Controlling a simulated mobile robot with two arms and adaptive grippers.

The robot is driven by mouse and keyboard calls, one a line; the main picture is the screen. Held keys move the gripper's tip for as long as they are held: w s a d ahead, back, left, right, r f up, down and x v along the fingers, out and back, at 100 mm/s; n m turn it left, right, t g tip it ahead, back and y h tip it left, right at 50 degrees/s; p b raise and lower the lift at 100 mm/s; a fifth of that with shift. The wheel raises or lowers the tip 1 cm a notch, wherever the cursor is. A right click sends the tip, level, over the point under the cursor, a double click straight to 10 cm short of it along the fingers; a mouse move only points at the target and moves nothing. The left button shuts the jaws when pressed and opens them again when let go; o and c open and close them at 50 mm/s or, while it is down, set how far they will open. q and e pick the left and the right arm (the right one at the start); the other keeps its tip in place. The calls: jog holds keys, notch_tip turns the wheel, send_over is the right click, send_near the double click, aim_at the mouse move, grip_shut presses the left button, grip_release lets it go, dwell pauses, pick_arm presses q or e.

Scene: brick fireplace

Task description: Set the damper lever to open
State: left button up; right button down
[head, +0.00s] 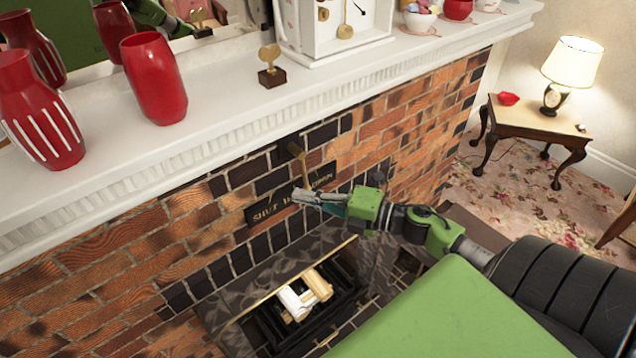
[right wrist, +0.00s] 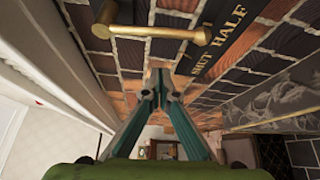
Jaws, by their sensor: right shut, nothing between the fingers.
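The damper lever (head: 299,158) is a brass rod on a dark pivot in the brick above the fireplace opening. It hangs down over the middle of a dark plate (head: 268,208) with gold words. SHUT is at the plate's left, OPEN at its right. The lever (right wrist: 160,32) crosses the top of the right wrist view, its end near SHUT and HALF; I cannot tell its exact setting. My right gripper (head: 299,194) is shut and empty just below the lever's end, hiding part of the plate. Its fingertips (right wrist: 160,78) look apart from the lever. My left gripper is out of view.
The white mantel shelf (head: 225,95) juts out above, with red vases (head: 153,80), a small brass ornament (head: 270,68) and a clock (head: 340,25). Below is the firebox with logs (head: 305,295). A side table (head: 535,122) with a lamp stands at right.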

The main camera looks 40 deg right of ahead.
aim_at(306, 177)
jog(key=shift+w+d+r+p, duration=0.1)
jog(key=shift+w+d+p, duration=0.2)
jog(key=shift+w+d, duration=0.35)
jog(key=shift+w+d+r+p, duration=0.1)
jog(key=shift+w+d+p, duration=0.3)
jog(key=shift+d, duration=0.45)
jog(key=d+n+p, duration=0.1)
jog(key=d+n+g+h+p, duration=0.1)
jog(key=p, duration=0.1)
jog(key=shift+r, duration=0.4)
jog(key=shift+d+f+n+p, duration=0.1)
jog(key=shift+d+n+p, duration=0.4)
jog(key=shift+d, duration=0.1)
